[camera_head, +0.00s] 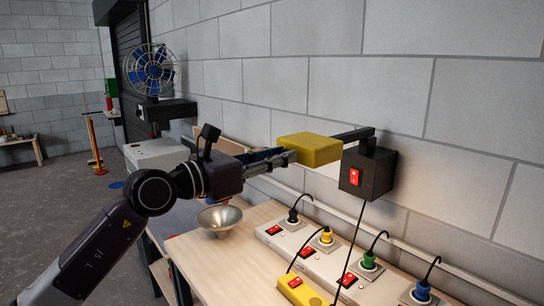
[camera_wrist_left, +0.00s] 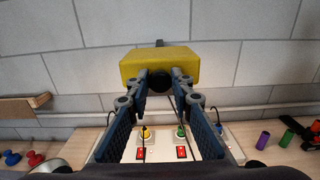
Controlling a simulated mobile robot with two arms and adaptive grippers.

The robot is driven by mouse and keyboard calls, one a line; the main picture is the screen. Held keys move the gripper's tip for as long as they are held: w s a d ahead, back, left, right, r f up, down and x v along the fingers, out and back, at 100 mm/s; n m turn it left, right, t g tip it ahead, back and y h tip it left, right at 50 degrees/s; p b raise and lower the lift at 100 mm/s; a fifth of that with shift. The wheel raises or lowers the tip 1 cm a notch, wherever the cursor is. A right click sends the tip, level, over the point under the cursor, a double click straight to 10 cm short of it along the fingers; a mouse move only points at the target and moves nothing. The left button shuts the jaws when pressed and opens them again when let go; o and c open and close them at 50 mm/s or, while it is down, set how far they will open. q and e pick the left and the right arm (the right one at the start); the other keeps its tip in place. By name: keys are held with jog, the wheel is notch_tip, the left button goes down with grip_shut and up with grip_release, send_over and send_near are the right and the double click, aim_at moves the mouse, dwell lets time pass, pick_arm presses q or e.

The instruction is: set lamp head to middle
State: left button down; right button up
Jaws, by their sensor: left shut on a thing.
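The lamp head is a yellow block (camera_head: 313,149) on a dark bar (camera_head: 352,134) that runs to a black wall box (camera_head: 376,168) with a red switch. My left gripper (camera_head: 288,157) reaches the near left side of the lamp head. In the left wrist view the lamp head (camera_wrist_left: 160,62) is straight ahead, and the fingertips (camera_wrist_left: 159,84) close in on a dark round part at its front. The fingers hide some of that part. My right gripper is in neither view.
Below, a wooden table (camera_head: 262,277) holds a metal bowl (camera_head: 220,219) and a white power strip (camera_head: 290,240) with several coloured plugs. A yellow box (camera_head: 300,291) lies at the front. A fan (camera_head: 152,71) stands back left. The block wall is close behind the lamp.

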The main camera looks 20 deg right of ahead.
pick_arm(q)
jog(key=shift+r, duration=0.1)
jog(key=c, duration=1.7)
grip_release()
jog(key=v, duration=1.2)
jog(key=shift+w, duration=0.1)
